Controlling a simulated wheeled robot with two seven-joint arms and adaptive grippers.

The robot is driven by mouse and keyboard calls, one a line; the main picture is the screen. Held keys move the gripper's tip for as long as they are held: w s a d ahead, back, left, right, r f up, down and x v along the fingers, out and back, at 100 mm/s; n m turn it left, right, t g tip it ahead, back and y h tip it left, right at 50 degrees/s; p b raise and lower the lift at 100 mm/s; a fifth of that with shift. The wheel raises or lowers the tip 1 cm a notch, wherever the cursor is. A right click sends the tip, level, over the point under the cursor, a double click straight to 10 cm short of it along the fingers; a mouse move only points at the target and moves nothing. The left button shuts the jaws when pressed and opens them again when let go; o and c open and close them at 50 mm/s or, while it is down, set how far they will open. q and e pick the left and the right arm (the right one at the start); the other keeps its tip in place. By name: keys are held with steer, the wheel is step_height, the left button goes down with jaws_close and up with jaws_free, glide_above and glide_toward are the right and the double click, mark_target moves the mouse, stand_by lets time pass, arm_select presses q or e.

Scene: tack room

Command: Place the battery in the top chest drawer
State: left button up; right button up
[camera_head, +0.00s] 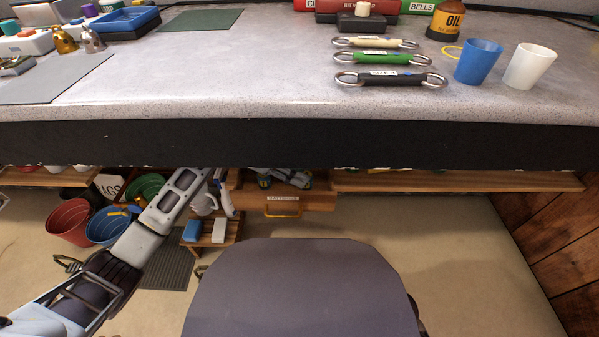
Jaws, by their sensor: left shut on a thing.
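A wooden drawer (297,202) labelled "BATTERIES", with a yellow handle, stands pulled out under the counter. My left arm reaches in from the lower left and passes under the counter edge. My left gripper (285,177) appears at the drawer opening, partly hidden by the counter edge. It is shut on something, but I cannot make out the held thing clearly. Small yellow and blue patches show there, and I cannot tell whether they belong to a battery. The drawer's inside is mostly hidden. My right gripper is not in view.
The grey counter (230,75) overhangs the drawer. On it are a blue cup (478,62), a white cup (529,67), an oil bottle (446,20) and several bits. Red (69,222) and blue buckets (106,226) stand below left. The floor at right is clear.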

arm_select(q)
steer(key=shift+f, duration=0.15)
steer(key=o, duration=1.1)
steer(key=shift+o, duration=0.2)
steer(key=shift+a+r, duration=0.35)
steer(key=p+v, duration=0.2)
steer(key=v, duration=0.3)
steer(key=shift+w+a+r, duration=0.1)
steer(key=shift+a+r, duration=0.05)
steer(key=shift+a, duration=0.2)
steer(key=shift+a+r+p, duration=0.2)
steer(key=shift+a+p, duration=0.1)
steer(key=shift+a, duration=0.15)
